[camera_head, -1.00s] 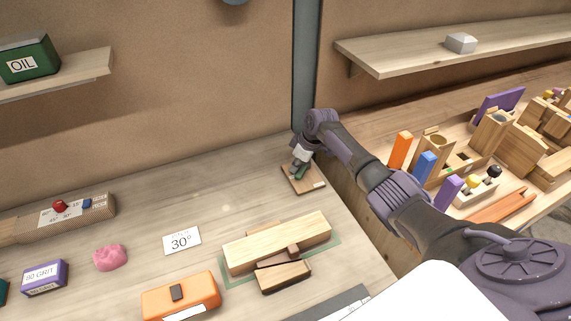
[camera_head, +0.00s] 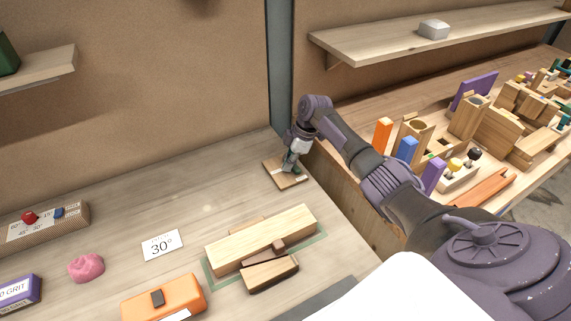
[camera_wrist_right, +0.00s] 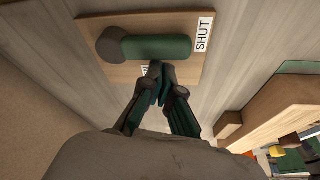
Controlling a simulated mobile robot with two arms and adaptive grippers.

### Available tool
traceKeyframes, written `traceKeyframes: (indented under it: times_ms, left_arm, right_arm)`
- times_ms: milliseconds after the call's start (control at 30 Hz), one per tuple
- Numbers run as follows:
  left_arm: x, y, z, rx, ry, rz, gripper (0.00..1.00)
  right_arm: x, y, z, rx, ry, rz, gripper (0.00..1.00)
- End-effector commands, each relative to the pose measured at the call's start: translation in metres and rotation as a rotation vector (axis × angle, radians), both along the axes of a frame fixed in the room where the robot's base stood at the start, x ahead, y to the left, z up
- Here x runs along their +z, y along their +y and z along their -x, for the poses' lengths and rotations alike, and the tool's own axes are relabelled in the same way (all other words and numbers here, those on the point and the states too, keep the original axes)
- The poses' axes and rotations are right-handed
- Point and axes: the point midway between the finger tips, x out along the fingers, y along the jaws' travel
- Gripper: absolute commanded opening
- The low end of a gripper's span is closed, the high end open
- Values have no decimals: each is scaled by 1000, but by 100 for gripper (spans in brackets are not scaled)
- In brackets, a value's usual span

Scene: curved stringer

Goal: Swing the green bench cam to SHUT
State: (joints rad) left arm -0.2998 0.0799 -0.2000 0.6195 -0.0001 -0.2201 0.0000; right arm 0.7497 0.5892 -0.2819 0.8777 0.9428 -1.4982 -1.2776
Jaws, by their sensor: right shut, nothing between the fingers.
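The green bench cam (camera_wrist_right: 158,47) shows in the right wrist view on a small wooden plate (camera_wrist_right: 85,25). Its dark round pivot is at the left, and its green arm points right, its end close beside the SHUT label (camera_wrist_right: 203,33). A second label is mostly hidden behind my fingers. My right gripper (camera_wrist_right: 160,72) is shut and empty, its tips just below the arm in that view; I cannot tell whether they touch it. In the head view my right gripper (camera_head: 291,168) is over the plate (camera_head: 272,172), hiding most of the cam. My left gripper is not in view.
A clamped-looking wooden beam (camera_head: 262,235) on a green-edged mat lies in front of the plate. An orange box (camera_head: 165,298), 30° card (camera_head: 162,245) and pink lump (camera_head: 86,267) lie to the left. A grey post (camera_head: 281,65) stands behind; blocks crowd the right bench.

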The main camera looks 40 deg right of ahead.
Motion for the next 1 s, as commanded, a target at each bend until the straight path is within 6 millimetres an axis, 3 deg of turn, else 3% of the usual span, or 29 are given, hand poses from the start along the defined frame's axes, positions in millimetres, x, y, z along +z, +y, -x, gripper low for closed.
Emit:
traceKeyframes:
  times_ms: [767, 867, 1000]
  left_arm:
    - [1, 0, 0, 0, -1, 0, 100]
    - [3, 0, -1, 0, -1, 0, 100]
    - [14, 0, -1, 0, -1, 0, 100]
  right_arm:
    - [-1, -8, 4, -6, 6, 8, 0]
    - [0, -4, 3, -6, 6, 8, 0]
    - [3, 15, -1, -3, 6, 4, 0]
